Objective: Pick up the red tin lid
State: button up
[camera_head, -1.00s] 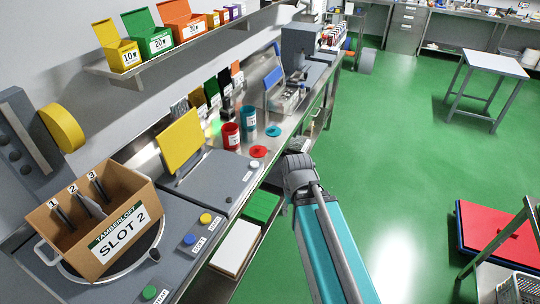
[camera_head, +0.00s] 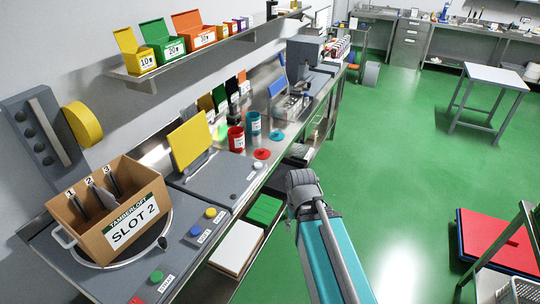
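The red tin lid (camera_head: 262,154) lies flat on the steel bench, near its front edge. It is beside the red tin (camera_head: 236,139), which stands upright and open to its left. A teal tin (camera_head: 253,126) stands behind, with a teal lid (camera_head: 277,135) to its right. My gripper (camera_head: 298,153) appears small and partly hidden beyond my arm's wrist, just off the bench's front edge and to the right of the red lid. It is apart from the lid. Its fingers are too unclear to tell their opening.
A cardboard box marked SLOT 2 (camera_head: 126,226) stands on a round plate at front left. A yellow panel (camera_head: 190,143) stands on a grey machine left of the tins. A shelf (camera_head: 180,62) with coloured boxes hangs above. Open green floor (camera_head: 400,170) lies to the right.

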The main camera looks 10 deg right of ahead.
aim_at(261, 153)
jog(key=u, duration=0.1)
jog(key=i, duration=0.95)
jog(key=z, duration=0.05)
